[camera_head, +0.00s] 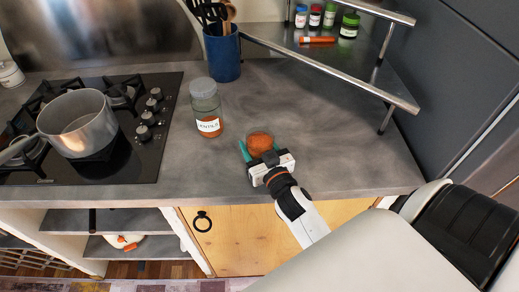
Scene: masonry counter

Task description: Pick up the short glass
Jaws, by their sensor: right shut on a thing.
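The short glass (260,143) is near the front of the grey counter, with orange-red contents showing through its open top. My right gripper (261,152) reaches in from the front, its teal fingers on either side of the glass and shut on it. The near side of the glass is partly hidden by the gripper. I cannot tell whether its base touches the counter. My left gripper is not in view.
A lidded lentil jar (205,108) stands left of the glass. A blue utensil holder (222,55) is behind it. A pot (78,122) sits on the black hob (140,158). A metal shelf (340,66) holds spice jars. The counter right of the glass is clear.

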